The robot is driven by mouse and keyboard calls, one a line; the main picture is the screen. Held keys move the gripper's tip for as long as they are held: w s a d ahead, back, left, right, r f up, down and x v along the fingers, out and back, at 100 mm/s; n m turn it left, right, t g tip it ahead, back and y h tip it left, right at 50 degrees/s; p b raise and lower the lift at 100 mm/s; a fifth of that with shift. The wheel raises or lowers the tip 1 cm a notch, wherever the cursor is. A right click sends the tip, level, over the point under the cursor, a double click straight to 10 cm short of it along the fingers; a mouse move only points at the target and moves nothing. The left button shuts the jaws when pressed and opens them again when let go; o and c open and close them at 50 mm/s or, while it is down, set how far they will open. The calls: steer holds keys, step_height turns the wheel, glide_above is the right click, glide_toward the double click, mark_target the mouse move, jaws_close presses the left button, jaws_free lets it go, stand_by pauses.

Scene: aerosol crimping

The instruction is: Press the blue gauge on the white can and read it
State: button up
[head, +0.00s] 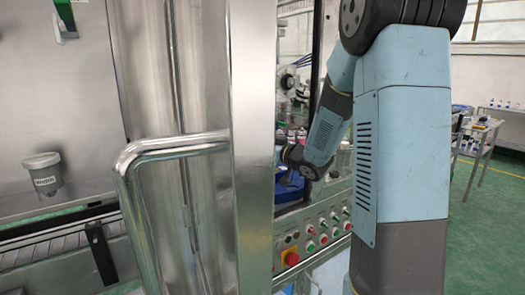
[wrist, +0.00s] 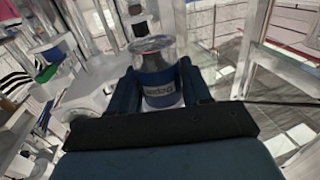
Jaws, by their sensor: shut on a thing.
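In the wrist view, my gripper (wrist: 158,88) is shut on the blue gauge (wrist: 156,76), a short blue cylinder with a shiny, clear-looking top and a pale label band. The label's lettering is too blurred to read. One dark blue finger is on each side of it. A whitish surface shows just below the gauge between the fingers; I cannot tell whether it is the white can. In the head view, my arm reaches into the machine behind a steel post, and gauge and can cannot be made out there.
In the head view, a steel post with a bent handle (head: 170,143) stands close in front. A control panel with an emergency stop button (head: 291,258) lies below my arm. A grey cup (head: 44,174) is at the left. Machine parts crowd the wrist view's left.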

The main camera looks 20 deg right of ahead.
stand_by(0.3)
steer(key=v, duration=1.7)
stand_by(0.3)
stand_by(0.5)
